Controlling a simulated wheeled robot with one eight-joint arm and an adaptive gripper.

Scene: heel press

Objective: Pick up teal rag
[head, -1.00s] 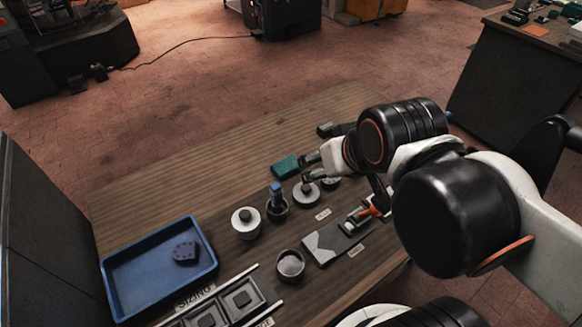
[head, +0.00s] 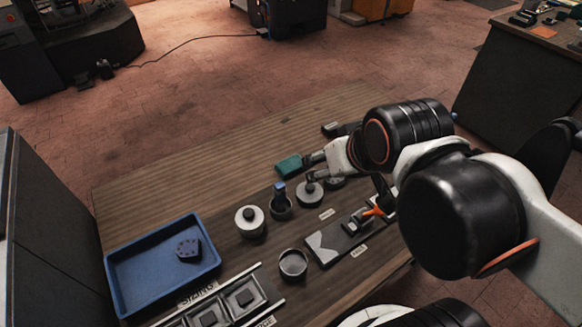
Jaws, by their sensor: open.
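The teal rag (head: 289,166) is a small folded block lying on the wooden table, near the middle of its far half. My gripper (head: 308,172) is just right of the rag, its fingers reaching left toward it. One finger appears close to the rag's right end; I cannot tell whether it touches. The gripper is open, and part of it is hidden behind the wrist.
A lidded pot (head: 311,194) stands right below my fingers, with a dark cup holding a blue-handled tool (head: 280,204) beside it. A white-topped pot (head: 250,221) and blue tray (head: 160,266) are nearer left. The table's far left is clear.

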